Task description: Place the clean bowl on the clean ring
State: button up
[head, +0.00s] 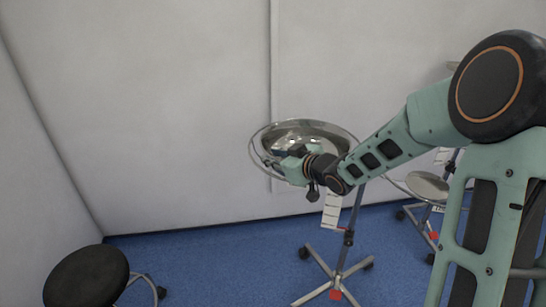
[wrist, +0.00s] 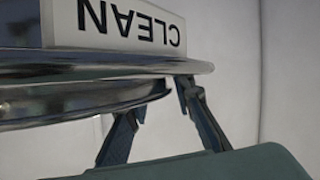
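A shiny steel bowl (head: 325,128) is at the top of a wheeled stand, inside or just above the stand's thin metal ring (head: 251,146); I cannot tell whether it rests fully on it. My gripper (head: 272,166) is at the front left of the bowl and ring. In the wrist view, a white label reading CLEAN (wrist: 120,22) shows upside down against curved metal. My gripper's two fingers (wrist: 160,95) have their tips apart, on either side of the end of a metal edge. Whether they touch it is unclear.
The ring's stand has a pole and crossed feet on casters (head: 340,275). A second stand with a steel bowl (head: 428,185) is at the right, behind my arm. A black round stool (head: 87,277) stands at the lower left. White walls are close behind; blue floor lies between.

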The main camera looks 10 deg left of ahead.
jog(key=shift+r, duration=0.2)
jog(key=p+v, duration=0.4)
jog(key=v, duration=0.8)
